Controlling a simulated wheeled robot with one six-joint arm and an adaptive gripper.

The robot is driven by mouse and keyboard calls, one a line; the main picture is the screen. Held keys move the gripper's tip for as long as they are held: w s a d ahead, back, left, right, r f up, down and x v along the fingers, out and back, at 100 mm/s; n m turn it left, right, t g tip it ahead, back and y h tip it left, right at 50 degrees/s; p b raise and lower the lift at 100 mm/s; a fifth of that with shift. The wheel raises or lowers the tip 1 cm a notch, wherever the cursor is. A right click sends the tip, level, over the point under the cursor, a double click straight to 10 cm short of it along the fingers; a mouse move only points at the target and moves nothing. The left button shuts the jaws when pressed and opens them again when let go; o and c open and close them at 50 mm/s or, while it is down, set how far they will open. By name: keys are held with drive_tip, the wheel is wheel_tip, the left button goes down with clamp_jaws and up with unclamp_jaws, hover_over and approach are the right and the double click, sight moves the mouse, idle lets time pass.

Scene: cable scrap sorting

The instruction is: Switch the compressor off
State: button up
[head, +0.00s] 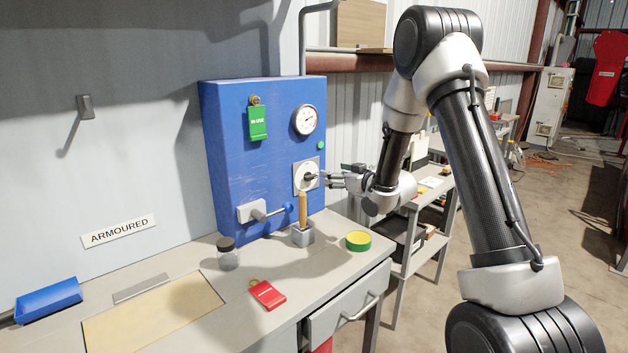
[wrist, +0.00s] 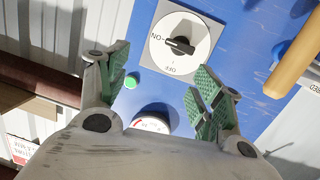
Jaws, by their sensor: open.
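The compressor's rotary switch, a black knob on a pale square plate, shows on the blue panel (head: 228,150) in the head view (head: 309,177) and in the wrist view (wrist: 180,46). In the wrist view its plate reads ON at the left and OFF below, both upside down; the knob lies along the ON mark. My gripper (head: 337,181) is to the right of the switch in the head view. In the wrist view my gripper (wrist: 163,88) is open and empty, its green-padded fingers apart, with the knob beyond the tips and not touching.
A round gauge (head: 304,120), green IN USE tag (head: 258,123) and lever valve (head: 266,213) are on the panel. A wooden-handled tool (head: 303,212) stands upright below the switch. A jar (head: 228,254), red tag (head: 267,294) and tape roll (head: 358,241) are on the bench.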

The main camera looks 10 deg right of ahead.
sight(313, 178)
drive_tip(key=w+a+f, duration=0.1)
drive_tip(key=w+a, duration=0.1)
drive_tip(key=w+a+f+y, duration=0.1)
drive_tip(key=w+a, duration=0.1)
drive_tip(key=w+a+f+y, duration=0.1)
drive_tip(key=w+a, duration=0.1)
drive_tip(key=w, duration=0.1)
drive_tip(key=shift+f+t, duration=0.25)
drive_tip(key=shift+t, duration=0.15)
drive_tip(key=c, duration=1.1)
